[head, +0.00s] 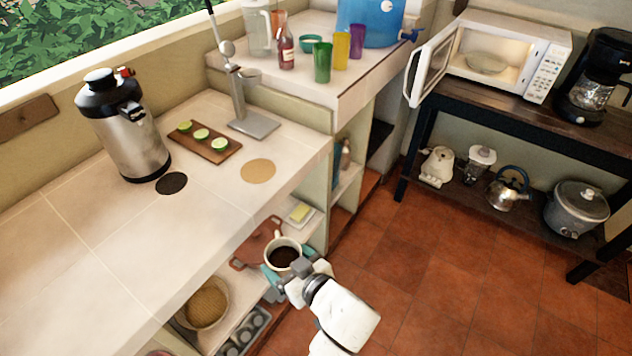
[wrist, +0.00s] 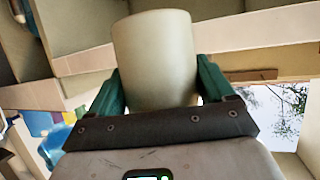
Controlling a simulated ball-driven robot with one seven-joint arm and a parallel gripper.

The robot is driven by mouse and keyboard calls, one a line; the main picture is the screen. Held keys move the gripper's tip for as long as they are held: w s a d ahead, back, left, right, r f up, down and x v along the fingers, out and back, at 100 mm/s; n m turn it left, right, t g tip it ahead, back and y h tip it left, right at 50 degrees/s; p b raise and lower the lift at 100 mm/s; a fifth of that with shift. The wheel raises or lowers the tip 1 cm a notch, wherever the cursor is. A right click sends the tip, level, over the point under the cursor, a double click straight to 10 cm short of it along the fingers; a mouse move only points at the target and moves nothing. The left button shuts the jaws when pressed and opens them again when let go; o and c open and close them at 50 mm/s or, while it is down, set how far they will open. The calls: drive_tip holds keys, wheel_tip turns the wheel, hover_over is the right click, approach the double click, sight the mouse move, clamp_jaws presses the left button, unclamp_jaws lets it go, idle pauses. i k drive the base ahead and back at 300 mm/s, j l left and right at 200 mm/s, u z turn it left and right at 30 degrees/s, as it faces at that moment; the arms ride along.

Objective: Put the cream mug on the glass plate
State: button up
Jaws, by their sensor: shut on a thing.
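The cream mug (head: 272,248) is upright with dark liquid inside. My gripper (head: 287,268) is shut on it, its teal fingers on either side of the mug, in front of the open shelves under the counter. The mug also fills the middle of the wrist view (wrist: 155,60), between the two teal fingers. The glass plate (head: 487,64) appears as a pale round disc inside the open microwave (head: 553,65) at the upper right, well apart from my gripper. No other thing shows on the plate.
The microwave door (head: 431,72) stands open to the left. A coffee maker (head: 597,75) is beside the microwave on a dark table (head: 440,97). The counter corner (head: 330,115) lies between mug and microwave. The tiled floor (head: 450,270) is clear.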

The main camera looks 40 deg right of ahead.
sight(487, 61)
drive_tip(key=z, duration=0.85)
drive_tip(key=i+l+z, duration=0.25)
drive_tip(key=i+z, duration=0.25)
drive_tip(key=i, duration=0.2)
